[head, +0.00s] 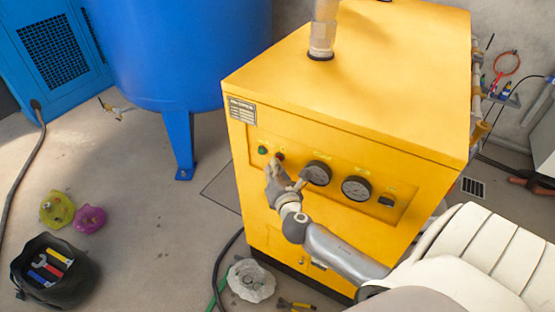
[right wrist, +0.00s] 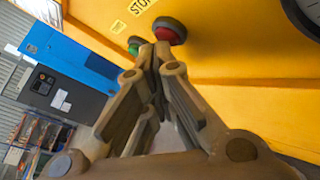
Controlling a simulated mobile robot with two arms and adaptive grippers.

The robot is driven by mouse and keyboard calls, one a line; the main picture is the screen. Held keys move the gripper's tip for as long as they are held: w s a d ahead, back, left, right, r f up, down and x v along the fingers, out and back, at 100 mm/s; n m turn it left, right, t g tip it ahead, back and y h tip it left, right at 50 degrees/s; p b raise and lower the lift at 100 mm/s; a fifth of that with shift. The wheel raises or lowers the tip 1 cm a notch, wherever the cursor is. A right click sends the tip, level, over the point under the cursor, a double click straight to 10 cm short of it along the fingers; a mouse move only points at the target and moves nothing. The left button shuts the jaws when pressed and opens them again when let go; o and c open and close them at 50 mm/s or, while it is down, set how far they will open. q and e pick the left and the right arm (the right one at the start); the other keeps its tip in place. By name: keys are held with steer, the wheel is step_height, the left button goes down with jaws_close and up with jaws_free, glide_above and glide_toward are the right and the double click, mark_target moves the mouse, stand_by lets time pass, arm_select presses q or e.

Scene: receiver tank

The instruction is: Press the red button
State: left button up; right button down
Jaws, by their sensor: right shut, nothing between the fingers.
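The red button (head: 280,157) is on the front panel of the yellow machine (head: 350,80), between a green button (head: 262,150) and a round gauge (head: 317,173). My right gripper (head: 274,164) is shut and empty, with its fingertips right at the red button and partly covering it in the head view. In the right wrist view the red button (right wrist: 168,31) shows its red face and dark rim just beyond the closed fingertips (right wrist: 156,50). I cannot tell whether they touch. A STOP label (right wrist: 140,6) is beside it. My left gripper is not in view.
A second gauge (head: 356,188) and a dark switch (head: 386,202) are further right on the panel. A blue tank (head: 180,50) stands left of the machine. A black tool bag (head: 55,275) and a dark hose (head: 217,265) are on the floor.

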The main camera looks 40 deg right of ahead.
steer(key=shift+s+a, duration=0.35)
steer(key=shift+a, duration=0.4)
steer(key=shift+a, duration=0.1)
steer(key=a, duration=0.1)
steer(key=s+a, duration=0.1)
steer(key=a, duration=0.1)
steer(key=s+a, duration=0.1)
steer(key=shift+a, duration=0.25)
stand_by(0.7)
